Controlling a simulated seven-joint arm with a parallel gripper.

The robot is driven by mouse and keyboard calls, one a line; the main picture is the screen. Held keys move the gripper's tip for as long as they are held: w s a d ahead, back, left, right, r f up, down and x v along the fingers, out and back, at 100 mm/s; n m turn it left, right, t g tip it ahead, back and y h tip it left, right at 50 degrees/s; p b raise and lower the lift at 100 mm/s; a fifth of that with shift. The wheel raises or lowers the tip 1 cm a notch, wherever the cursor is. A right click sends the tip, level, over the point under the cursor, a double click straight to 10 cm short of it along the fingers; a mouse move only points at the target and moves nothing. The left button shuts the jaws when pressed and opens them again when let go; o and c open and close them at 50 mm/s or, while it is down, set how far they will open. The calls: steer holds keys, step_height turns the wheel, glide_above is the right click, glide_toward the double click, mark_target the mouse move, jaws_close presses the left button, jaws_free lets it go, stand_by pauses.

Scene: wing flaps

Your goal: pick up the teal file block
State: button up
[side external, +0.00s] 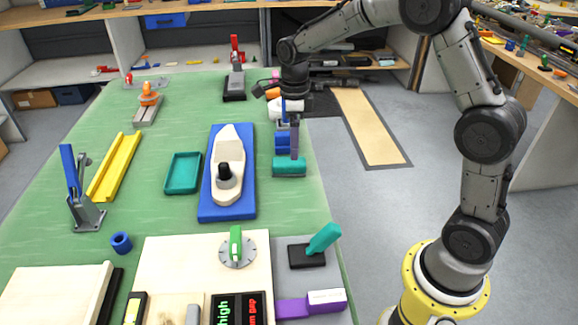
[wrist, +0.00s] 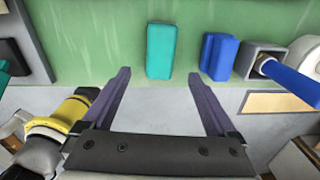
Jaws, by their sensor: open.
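The teal file block (side external: 289,168) lies on the green table near its right edge. In the wrist view the teal file block (wrist: 160,52) stands between the lines of my two fingers, a little beyond their tips. My gripper (side external: 295,150) is above and close to the block in the side view, and its near finger hides part of what is behind. In the wrist view my gripper (wrist: 158,75) is open and empty, with a finger to each side of the block. I cannot tell the exact height gap.
A blue block (side external: 282,143) lies just behind the teal block; in the wrist view it is close beside the right finger (wrist: 219,56). A grey square holder with a blue handle (wrist: 290,78) stands beyond it. A blue board with a cream boat (side external: 228,190) lies to the left.

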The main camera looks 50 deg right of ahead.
steer(key=shift+w+a+f, duration=0.1)
steer(key=shift+f, duration=3.45)
jaws_close()
steer(key=shift+r, duration=0.2)
steer(key=shift+r, duration=0.6)
steer(key=s+a+r, duration=0.1)
steer(key=s+r, duration=1)
steer(key=s, duration=0.3)
steer(key=shift+a+r, duration=0.3)
